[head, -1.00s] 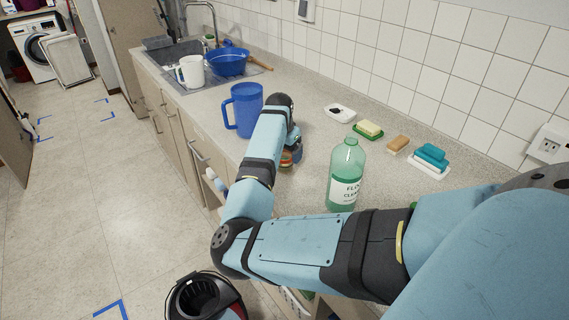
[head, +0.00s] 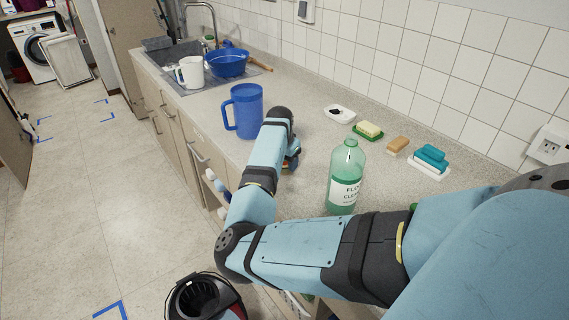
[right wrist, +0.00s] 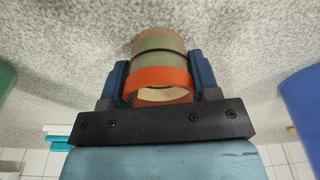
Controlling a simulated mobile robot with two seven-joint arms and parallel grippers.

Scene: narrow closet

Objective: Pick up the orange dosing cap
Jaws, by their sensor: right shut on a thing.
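The orange dosing cap (right wrist: 160,79) shows in the right wrist view as a short round piece with an orange band, a dark ring and a pale greenish part. It sits between the two blue fingers of my right gripper (right wrist: 160,85), which is shut on it. Speckled counter fills the view behind it; I cannot tell whether the cap touches the counter. In the head view my right gripper (head: 291,163) is low over the counter, between the blue jug and the green bottle, and my arm mostly hides the cap. My left gripper is out of view.
A blue jug (head: 246,112) stands just left of my right gripper, a green floor-cleaner bottle (head: 346,180) to its right. Several soaps and sponges lie along the tiled wall, including a teal sponge (head: 431,157). A bucket (head: 204,300) stands on the floor.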

